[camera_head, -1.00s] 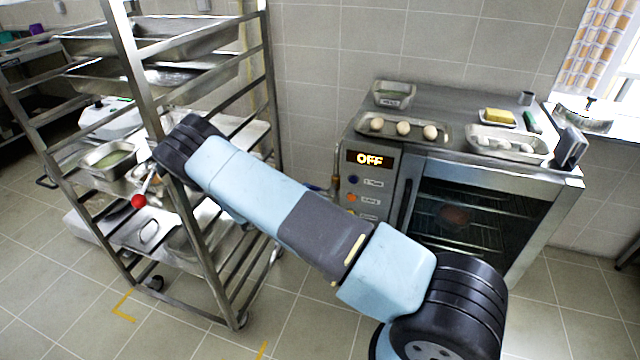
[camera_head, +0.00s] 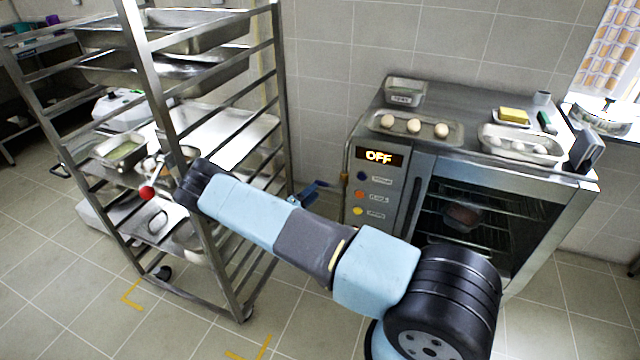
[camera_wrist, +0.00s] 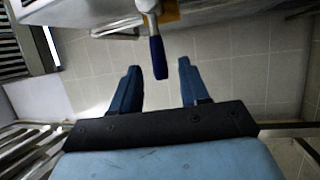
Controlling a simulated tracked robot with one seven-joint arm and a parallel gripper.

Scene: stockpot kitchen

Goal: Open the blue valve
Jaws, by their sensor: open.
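In the wrist view the blue handle (camera_wrist: 158,56) hangs down from a pale metal fitting (camera_wrist: 148,6) at the top of the picture. My gripper (camera_wrist: 159,67) is open, with its two blue fingers apart and nothing held. The handle appears in the gap between the fingertips in the picture; I cannot tell how far beyond them it is.
A metal rack (camera_head: 283,110) with trays stands at the left, very close to my arm. The oven (camera_head: 408,165), its display reading OFF, stands at the right with trays of food on top. Tiled floor (camera_head: 90,320) is open in front.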

